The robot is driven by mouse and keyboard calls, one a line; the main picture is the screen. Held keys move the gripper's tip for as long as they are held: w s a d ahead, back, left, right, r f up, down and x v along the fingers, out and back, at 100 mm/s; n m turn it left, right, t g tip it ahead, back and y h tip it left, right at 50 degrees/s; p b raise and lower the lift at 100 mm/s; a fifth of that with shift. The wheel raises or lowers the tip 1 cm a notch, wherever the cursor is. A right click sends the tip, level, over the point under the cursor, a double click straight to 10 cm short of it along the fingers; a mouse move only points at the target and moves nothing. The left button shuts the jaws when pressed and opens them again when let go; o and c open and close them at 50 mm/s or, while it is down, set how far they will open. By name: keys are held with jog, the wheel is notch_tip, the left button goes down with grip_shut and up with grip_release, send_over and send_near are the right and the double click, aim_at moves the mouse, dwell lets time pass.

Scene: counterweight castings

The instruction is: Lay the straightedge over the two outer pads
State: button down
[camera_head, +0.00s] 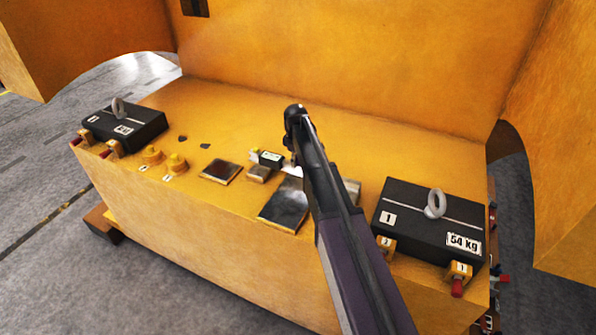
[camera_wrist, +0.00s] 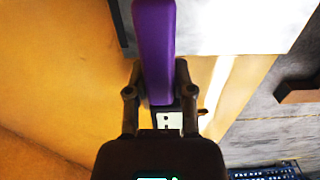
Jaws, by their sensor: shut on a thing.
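In the camera_head view, flat metal pads lie on the orange casting: one at the left (camera_head: 221,171), a larger one in the middle (camera_head: 284,204), and a partly hidden one at the right (camera_head: 353,191). My arm covers part of this row, so I cannot tell whether the straightedge touches any pad.
A black weight (camera_head: 123,130) with a ring stands at the left end. Another weight (camera_head: 410,222), marked 54 kg, stands at the right end. A small device with a display (camera_head: 270,157) and yellow knobs (camera_head: 176,162) sit between. An orange wall (camera_head: 340,60) rises behind.

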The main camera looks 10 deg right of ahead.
aim_at(296, 171)
dwell(0.3)
jog(key=shift+f+b, duration=1.85)
jog(key=shift+b, duration=0.05)
jog(key=shift+f, duration=0.1)
jog(key=shift+c, duration=2.4)
grip_release()
jog(key=shift+r, duration=0.2)
notch_tip(296, 171, up, 12)
jog(key=p, duration=1.2)
jog(key=shift+f, duration=0.1)
